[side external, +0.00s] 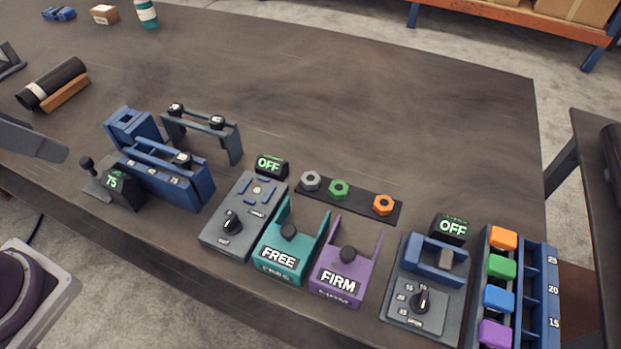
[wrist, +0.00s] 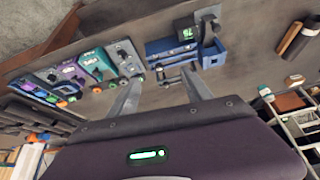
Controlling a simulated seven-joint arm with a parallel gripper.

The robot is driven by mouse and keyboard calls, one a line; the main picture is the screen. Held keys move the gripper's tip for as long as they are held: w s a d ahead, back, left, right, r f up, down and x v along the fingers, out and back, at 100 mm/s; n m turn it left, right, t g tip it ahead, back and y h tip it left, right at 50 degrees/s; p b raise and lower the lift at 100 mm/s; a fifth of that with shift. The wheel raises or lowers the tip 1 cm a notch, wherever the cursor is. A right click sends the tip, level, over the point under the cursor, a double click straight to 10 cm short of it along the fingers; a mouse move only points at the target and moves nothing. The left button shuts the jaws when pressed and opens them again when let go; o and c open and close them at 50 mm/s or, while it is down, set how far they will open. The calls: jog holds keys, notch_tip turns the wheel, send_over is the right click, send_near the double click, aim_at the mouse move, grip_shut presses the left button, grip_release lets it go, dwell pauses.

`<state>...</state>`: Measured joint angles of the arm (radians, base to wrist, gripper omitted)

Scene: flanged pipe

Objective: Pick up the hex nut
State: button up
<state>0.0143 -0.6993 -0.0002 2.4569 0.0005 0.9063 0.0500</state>
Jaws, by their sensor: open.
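Three hex nuts sit in a row on a dark strip (side external: 361,205) in the side view: a grey nut (side external: 310,181), a green nut (side external: 339,189) and an orange nut (side external: 383,204). In the wrist view the nuts are very small, beyond and left of my gripper, and hard to tell apart. My gripper (wrist: 161,76) shows in the wrist view with its two fingers spread wide and nothing between them. It is apart from the nuts.
Near the nuts stand a teal FREE holder (side external: 281,252), a purple FIRM holder (side external: 343,270) and a grey dial box (side external: 238,222). Blue fixtures (side external: 181,187) stand left. A dial unit (side external: 425,297) and coloured blocks (side external: 499,268) stand right. The table behind the nuts is clear.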

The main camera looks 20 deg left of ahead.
jog(key=w+d+r+m+g, duration=0.1)
jog(key=w+d+r+m, duration=0.15)
jog(key=w+m, duration=0.45)
jog(key=m+g, duration=0.4)
jog(key=m, duration=1.2)
send_over(311, 178)
jog(key=f, duration=2.1)
jog(key=shift+w+d+f, duration=0.15)
jog(key=shift+d+f, duration=0.15)
jog(key=shift+f, duration=0.1)
jog(key=f, duration=0.7)
jog(key=shift+a+f, duration=0.3)
jog(key=shift+a, duration=0.05)
grip_shut()
